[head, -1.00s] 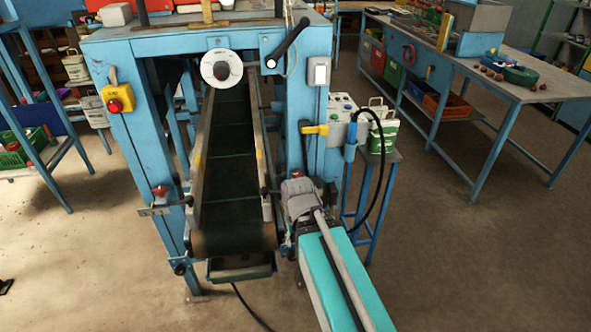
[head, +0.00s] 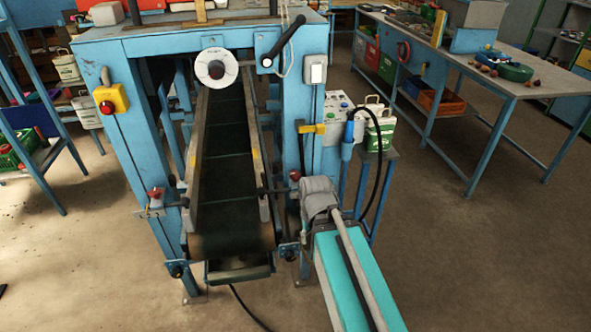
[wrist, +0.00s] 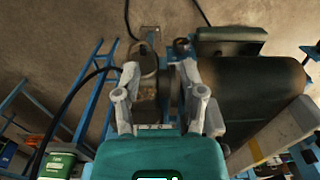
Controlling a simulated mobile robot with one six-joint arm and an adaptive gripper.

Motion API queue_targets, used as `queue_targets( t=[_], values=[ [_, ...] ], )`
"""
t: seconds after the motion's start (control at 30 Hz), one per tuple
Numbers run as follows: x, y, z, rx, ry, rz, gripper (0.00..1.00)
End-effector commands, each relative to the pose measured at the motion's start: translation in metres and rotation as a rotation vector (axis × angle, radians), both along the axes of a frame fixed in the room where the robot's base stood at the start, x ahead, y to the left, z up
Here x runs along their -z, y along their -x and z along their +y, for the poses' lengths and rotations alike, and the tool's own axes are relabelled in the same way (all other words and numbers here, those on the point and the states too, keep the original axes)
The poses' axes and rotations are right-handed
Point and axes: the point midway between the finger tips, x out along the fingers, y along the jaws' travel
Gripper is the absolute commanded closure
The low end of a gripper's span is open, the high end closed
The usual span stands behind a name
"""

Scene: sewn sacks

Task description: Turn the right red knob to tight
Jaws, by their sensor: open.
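The right red knob (head: 295,175) is small and sits on the right side of the blue conveyor frame, just left of the grey end of my arm. A second red knob (head: 156,193) is on the frame's left side. My gripper (wrist: 162,68) is open in the wrist view, its two grey fingers apart and pointing down past the conveyor's end. A grey and brown housing shows between and beyond the fingers. I cannot pick out the right knob in the wrist view. In the head view my fingers are hidden behind my own arm. Whether the knob is loose or tight cannot be told.
The dark conveyor belt (head: 226,150) runs back between rails. A black lever (head: 287,42) and a yellow box with a red button (head: 110,99) are on the frame. A black cable (head: 385,165) loops by a green tin (head: 378,130). Floor at right is open.

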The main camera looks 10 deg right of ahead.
Motion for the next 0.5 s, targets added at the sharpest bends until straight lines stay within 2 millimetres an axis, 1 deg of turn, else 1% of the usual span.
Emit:
queue_targets(
  t=[0.27, 0.37, 0.47, 0.5],
  values=[
    [-0.001, -0.003, 0.0, 0.0, 0.0, -0.003, 0.47],
    [-0.006, -0.013, 0.0, 0.0, 0.0, -0.015, 0.47],
    [-0.015, -0.031, 0.0, 0.0, 0.0, -0.039, 0.47],
    [-0.02, -0.042, 0.0, 0.0, 0.0, -0.053, 0.47]
  ],
)
